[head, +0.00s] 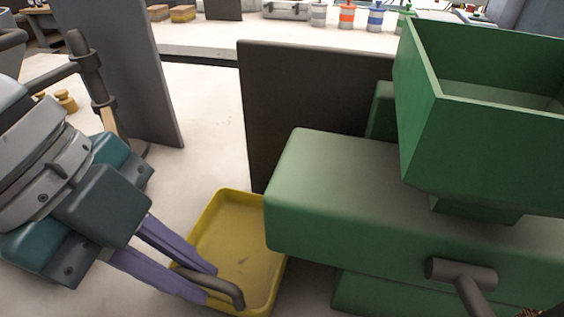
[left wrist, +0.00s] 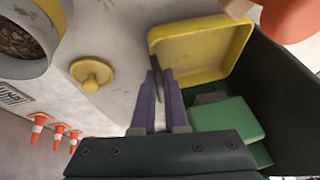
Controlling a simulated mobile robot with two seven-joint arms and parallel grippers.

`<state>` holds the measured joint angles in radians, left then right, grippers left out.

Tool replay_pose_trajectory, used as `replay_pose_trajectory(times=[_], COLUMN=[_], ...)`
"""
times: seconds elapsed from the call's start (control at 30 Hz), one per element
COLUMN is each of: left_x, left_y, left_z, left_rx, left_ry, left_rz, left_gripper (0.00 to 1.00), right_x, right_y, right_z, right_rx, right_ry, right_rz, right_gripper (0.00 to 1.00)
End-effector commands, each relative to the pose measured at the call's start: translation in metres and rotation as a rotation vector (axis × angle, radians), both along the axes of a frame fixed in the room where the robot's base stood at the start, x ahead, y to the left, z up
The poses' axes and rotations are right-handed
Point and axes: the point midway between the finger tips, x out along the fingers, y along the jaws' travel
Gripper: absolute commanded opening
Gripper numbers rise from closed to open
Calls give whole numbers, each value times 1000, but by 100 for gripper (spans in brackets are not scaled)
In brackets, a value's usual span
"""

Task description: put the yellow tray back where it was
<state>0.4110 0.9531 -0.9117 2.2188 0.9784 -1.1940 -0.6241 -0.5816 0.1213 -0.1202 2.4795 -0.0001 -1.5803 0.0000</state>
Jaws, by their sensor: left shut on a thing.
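The yellow tray (head: 222,218) is shallow and looks empty. It lies beside the green machine (head: 350,190), whose body overhangs its right edge in the head view. A dark curved handle (head: 228,288) is at the tray's near side. My left gripper (head: 211,284), with purple fingers, is shut on this handle. In the left wrist view the gripper (left wrist: 160,75) has the handle between its fingertips, and the tray (left wrist: 205,45) is just past them. I cannot tell whether the tray touches the surface below. My right gripper is not in view.
A dark upright panel (head: 310,105) stands behind the tray, and another (head: 125,80) stands farther left. The pale surface between them is clear. In the left wrist view, a yellow round piece (left wrist: 92,74), several orange cones (left wrist: 57,132) and a container of pellets (left wrist: 20,38) lie left.

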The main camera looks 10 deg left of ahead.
Motion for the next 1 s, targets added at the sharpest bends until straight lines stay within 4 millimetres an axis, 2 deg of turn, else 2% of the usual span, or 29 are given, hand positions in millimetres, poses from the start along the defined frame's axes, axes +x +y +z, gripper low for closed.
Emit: replay_pose_trajectory(times=[0.17,0.4,0.5,0.7,0.73,1.0], left_x=[4,15,14,14,14,14], left_y=[-13,-46,-42,-41,-41,-41], left_z=[1,2,-12,-12,-12,-12], left_rx=[-1,-2,4,3,4,3], left_ry=[1,0,1,0,1,1], left_rz=[-1,-1,1,0,1,1], left_gripper=[0,0,0,0,13,41], right_x=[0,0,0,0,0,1], right_y=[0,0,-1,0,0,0], right_z=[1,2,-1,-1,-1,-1], right_rx=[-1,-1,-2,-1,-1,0], right_ry=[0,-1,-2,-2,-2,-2], right_rz=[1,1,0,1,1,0], right_gripper=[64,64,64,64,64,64])
